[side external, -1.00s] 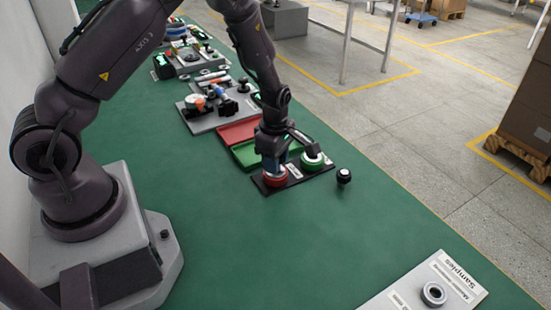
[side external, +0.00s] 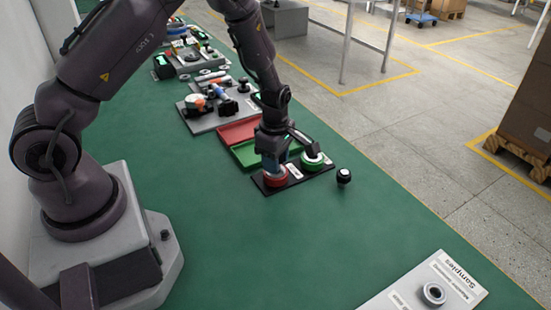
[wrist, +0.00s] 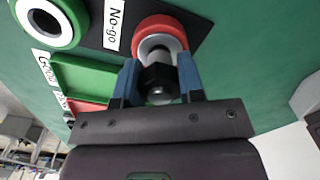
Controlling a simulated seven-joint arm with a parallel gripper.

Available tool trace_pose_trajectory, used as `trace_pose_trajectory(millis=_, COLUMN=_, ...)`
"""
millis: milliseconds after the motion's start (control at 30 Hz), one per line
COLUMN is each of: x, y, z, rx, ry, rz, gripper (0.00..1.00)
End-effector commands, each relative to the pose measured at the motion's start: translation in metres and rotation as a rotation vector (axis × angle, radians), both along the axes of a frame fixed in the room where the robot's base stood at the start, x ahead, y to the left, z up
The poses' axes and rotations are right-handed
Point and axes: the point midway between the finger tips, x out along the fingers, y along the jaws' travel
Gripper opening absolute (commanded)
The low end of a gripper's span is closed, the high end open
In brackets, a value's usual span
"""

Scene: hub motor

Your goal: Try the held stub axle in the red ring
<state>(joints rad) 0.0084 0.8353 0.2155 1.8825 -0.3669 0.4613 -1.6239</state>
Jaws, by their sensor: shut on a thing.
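My gripper (wrist: 159,85) is shut on the stub axle (wrist: 157,75), a dark part with a pale metal shaft, between its two blue fingers. In the wrist view the shaft end points at the red ring (wrist: 159,24) and overlaps its opening; I cannot tell how deep it sits. In the side view the red ring (side external: 274,181) is right under my gripper (side external: 272,165), on the black plate (side external: 297,180). The fingers hide most of the axle there. The green ring (side external: 312,163) sits beside it on the same plate, also seen in the wrist view (wrist: 45,20).
A "No-go" label (wrist: 114,24) lies between the rings. Red (side external: 238,131) and green (side external: 252,153) trays lie behind the plate. A black knob-like part (side external: 343,176) stands to the right. A samples board (side external: 430,292) is at the front right. The green bench between is clear.

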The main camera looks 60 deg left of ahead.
Motion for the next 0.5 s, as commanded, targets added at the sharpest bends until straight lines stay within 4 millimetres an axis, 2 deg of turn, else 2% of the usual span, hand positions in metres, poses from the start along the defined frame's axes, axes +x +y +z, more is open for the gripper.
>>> trace_pose_trajectory(millis=500, x=0.0004, y=0.0000, z=-0.0047, rx=-0.001, ry=0.000, rz=0.000, gripper=0.04)
